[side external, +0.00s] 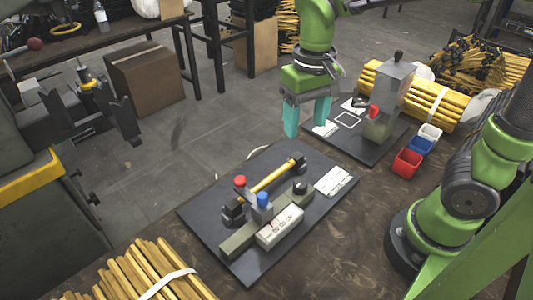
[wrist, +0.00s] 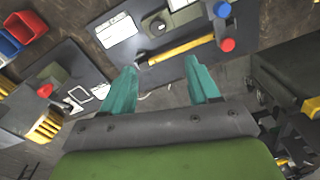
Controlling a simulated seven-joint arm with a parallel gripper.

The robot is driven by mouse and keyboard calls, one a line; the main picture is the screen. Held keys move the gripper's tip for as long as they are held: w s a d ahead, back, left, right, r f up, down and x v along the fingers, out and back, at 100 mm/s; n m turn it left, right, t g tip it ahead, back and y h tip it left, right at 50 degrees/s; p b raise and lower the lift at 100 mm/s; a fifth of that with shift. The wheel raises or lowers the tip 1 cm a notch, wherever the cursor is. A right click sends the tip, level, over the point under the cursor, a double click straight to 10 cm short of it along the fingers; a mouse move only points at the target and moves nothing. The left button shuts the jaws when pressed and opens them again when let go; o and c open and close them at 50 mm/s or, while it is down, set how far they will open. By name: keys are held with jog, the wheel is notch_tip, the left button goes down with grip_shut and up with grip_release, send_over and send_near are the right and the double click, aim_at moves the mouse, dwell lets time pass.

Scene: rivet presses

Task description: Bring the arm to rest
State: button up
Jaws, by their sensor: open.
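My gripper (side external: 307,117) hangs from the green arm with its two teal fingers pointing down. It is above the gap between the two dark base plates, and nothing is between the fingers. In the wrist view my gripper (wrist: 160,84) shows both fingers apart and empty. The nearer press plate (side external: 248,262) carries a yellow-handled tool (side external: 270,178), a red knob (side external: 239,181), a blue knob (side external: 263,199) and a white labelled block (side external: 280,226). In the wrist view the yellow-handled tool (wrist: 180,49) lies beyond the fingertips.
The farther plate (side external: 345,156) holds a grey press (side external: 388,90) with a red knob. Small red (side external: 407,162), blue (side external: 421,146) and white (side external: 430,132) bins stand to its right. Bundled yellow handles (side external: 425,100) lie behind, and more wooden handles (side external: 140,275) lie at front left.

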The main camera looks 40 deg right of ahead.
jog(key=s+d+r+m+t+y, duration=0.1)
jog(key=s+d+r+t+y, duration=0.1)
jog(key=s+d+t, duration=0.3)
jog(key=shift+d+r+t, duration=0.25)
jog(key=shift+r+t, duration=0.2)
jog(key=shift+t, duration=0.55)
